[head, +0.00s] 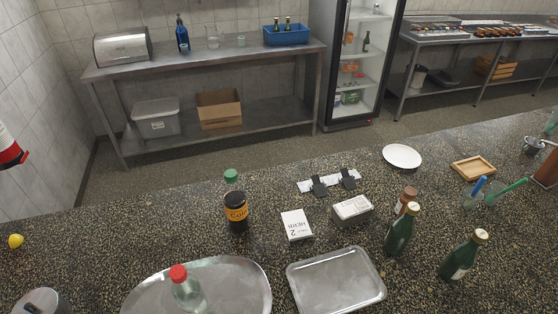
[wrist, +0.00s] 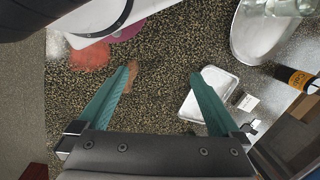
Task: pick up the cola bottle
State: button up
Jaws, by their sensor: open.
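The cola bottle (head: 237,211) stands upright on the speckled counter, left of centre in the head view. It is dark, with an orange label and a green cap. In the wrist view it shows at the right edge, partly cut off, with its orange label (wrist: 296,78) visible. My gripper (wrist: 163,72) is open, its two teal fingers wide apart with only counter between them. The bottle is well to the right of the fingers in that view, not touching them. My gripper does not show in the head view.
A large oval tray (head: 245,280) with a clear red-capped bottle (head: 187,290) stands in front of the cola bottle. A white card (head: 297,225), a white box (head: 352,209) and a metal tray (head: 336,280) lie to its right. Green bottles (head: 400,233) stand farther right. Counter left of it is mostly clear.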

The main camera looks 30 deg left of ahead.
aim_at(241, 211)
jog(key=w+f+n+t+h, duration=0.2)
jog(key=w+f+n+t, duration=0.15)
jog(key=w, duration=1.05)
jog(key=w+a+f+n+t+y, duration=0.1)
jog(key=w+a+n+t+y, duration=0.1)
jog(key=w+a+n, duration=0.35)
jog(key=w+a+f+n+t+y, duration=0.1)
jog(key=w+a+f+n+t, duration=0.1)
jog(key=w+a, duration=0.55)
jog(key=a+f+n+y, duration=0.2)
jog(key=a+f+y, duration=0.1)
jog(key=a, duration=0.6)
jog(key=a+f+n+g+y, duration=0.1)
jog(key=a+f+n+y, duration=0.1)
jog(key=a, duration=0.8)
jog(key=a+f+n+g+y, duration=0.1)
jog(key=a+f+n+y, duration=0.2)
jog(key=a, duration=0.6)
jog(key=shift+w+a+f+n+y, duration=0.35)
jog(key=shift+n+y, duration=0.25)
jog(key=shift+y, duration=0.3)
jog(key=x, duration=0.5)
jog(key=shift+w+a+f, duration=0.15)
jog(key=shift+f, duration=0.05)
grip_shut()
